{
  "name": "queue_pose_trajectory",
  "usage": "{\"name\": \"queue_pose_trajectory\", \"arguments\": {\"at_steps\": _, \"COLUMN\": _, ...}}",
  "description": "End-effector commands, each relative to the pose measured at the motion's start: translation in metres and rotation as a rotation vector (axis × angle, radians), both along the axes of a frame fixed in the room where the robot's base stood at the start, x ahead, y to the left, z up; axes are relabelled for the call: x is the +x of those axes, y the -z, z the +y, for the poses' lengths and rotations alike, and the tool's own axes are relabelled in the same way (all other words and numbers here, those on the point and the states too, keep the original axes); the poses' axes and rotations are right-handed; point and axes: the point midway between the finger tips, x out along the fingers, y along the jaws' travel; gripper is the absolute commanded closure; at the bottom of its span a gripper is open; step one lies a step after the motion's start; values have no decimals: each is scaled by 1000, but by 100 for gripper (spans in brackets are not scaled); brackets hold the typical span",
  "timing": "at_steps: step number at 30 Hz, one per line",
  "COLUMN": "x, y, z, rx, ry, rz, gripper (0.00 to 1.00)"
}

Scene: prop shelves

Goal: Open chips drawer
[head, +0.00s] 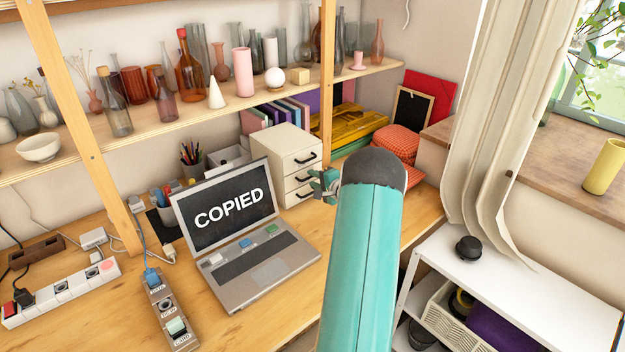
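A cream drawer unit (268,156) with three drawers and dark handles stands on the wooden desk behind the laptop. The top drawer handle (307,160) shows clearly, and all three drawers look shut. I see no readable label telling which drawer is the chips drawer. My gripper (316,182) is small and partly hidden behind my teal arm. In the picture it lies at the right edge of the drawer fronts, beside the middle and lower handles. I cannot tell whether it touches a handle or whether its fingers are open.
An open laptop (268,270) reading "COPIED" sits in front of the drawer unit. Power strips (60,292) lie at the left. A shelf (150,129) of bottles and vases runs above. Red cushions (393,144) and a yellow case (345,124) lie behind to the right.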

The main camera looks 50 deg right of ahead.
Motion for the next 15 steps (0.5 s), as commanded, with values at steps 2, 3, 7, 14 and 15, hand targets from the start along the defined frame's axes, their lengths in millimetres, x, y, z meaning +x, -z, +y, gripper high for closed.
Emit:
{"name": "queue_pose_trajectory", "arguments": {"at_steps": 2, "x": 8, "y": 2, "z": 0, "rx": 0, "ry": -3, "rz": -1, "gripper": 70}}
{"name": "queue_pose_trajectory", "arguments": {"at_steps": 3, "x": 11, "y": 2, "z": -1, "rx": 0, "ry": -2, "rz": -2, "gripper": 70}}
{"name": "queue_pose_trajectory", "arguments": {"at_steps": 7, "x": 13, "y": 3, "z": -2, "rx": 1, "ry": -1, "rz": -1, "gripper": 70}}
{"name": "queue_pose_trajectory", "arguments": {"at_steps": 14, "x": 13, "y": 2, "z": -2, "rx": 1, "ry": -1, "rz": -1, "gripper": 80}}
{"name": "queue_pose_trajectory", "arguments": {"at_steps": 15, "x": 13, "y": 2, "z": -2, "rx": 1, "ry": -1, "rz": -1, "gripper": 87}}
